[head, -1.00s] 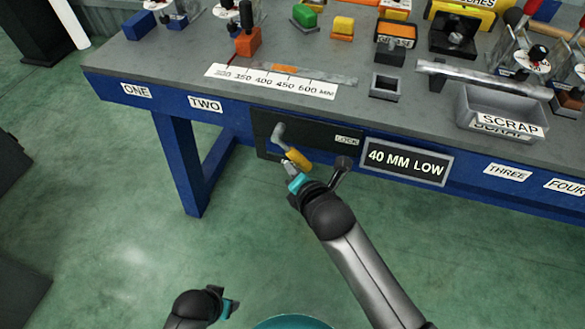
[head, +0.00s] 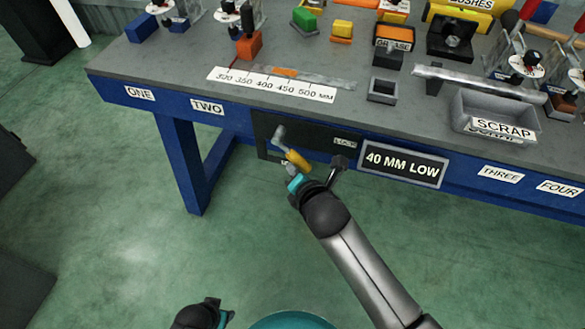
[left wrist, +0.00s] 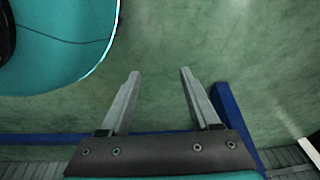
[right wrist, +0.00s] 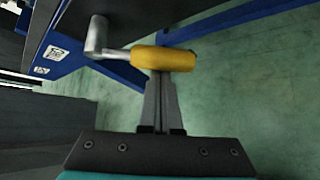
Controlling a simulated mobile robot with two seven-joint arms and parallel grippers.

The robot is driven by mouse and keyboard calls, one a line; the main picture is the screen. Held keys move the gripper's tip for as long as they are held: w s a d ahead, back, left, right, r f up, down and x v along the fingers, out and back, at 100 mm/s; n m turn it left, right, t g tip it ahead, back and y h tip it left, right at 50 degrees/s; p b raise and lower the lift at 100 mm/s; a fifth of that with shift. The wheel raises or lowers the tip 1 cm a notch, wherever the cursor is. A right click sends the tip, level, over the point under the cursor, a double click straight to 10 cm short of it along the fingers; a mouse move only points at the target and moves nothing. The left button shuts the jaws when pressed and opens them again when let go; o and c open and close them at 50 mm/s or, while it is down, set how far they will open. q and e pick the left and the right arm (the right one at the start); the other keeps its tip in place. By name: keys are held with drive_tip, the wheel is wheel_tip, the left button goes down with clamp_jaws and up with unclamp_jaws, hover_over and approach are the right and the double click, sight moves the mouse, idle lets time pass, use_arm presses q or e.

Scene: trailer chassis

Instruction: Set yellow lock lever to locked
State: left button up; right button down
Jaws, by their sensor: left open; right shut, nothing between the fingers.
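The lock lever is a grey crank with a yellow grip (head: 297,160), mounted on a black panel (head: 268,128) at the bench front, beside a small LOCK label (head: 345,143). In the head view the grip hangs down and to the right of its pivot. My right gripper (head: 292,172) is shut and empty, its fingertips right at the grip. In the right wrist view the shut fingers (right wrist: 160,85) reach the underside of the yellow grip (right wrist: 165,59); whether they touch it I cannot tell. My left gripper (left wrist: 158,75) is open and empty, low over the floor.
A sign reading 40 MM LOW (head: 403,163) is on the bench front, right of the lever. A black knobbed handle (head: 339,163) shows close to my right gripper. The bench top (head: 190,65) carries a ruler, a SCRAP bin (head: 490,112) and several blocks. The floor in front is clear.

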use_arm(q)
drive_tip(key=shift+s+a+f+p, duration=0.5)
drive_tip(key=shift+s+a+p, duration=0.1)
drive_tip(key=shift+s, duration=0.1)
use_arm(e)
drive_tip(key=shift+d+r, duration=0.1)
drive_tip(key=shift+r, duration=0.05)
use_arm(q)
drive_tip(key=shift+s+a+f+p, duration=0.35)
drive_tip(key=shift+s+a, duration=0.1)
drive_tip(key=shift+s, duration=0.25)
use_arm(e)
drive_tip(key=shift+d+r+h, duration=0.1)
drive_tip(key=shift+h, duration=0.2)
use_arm(q)
drive_tip(key=shift+a, duration=0.1)
drive_tip(key=shift+s, duration=0.1)
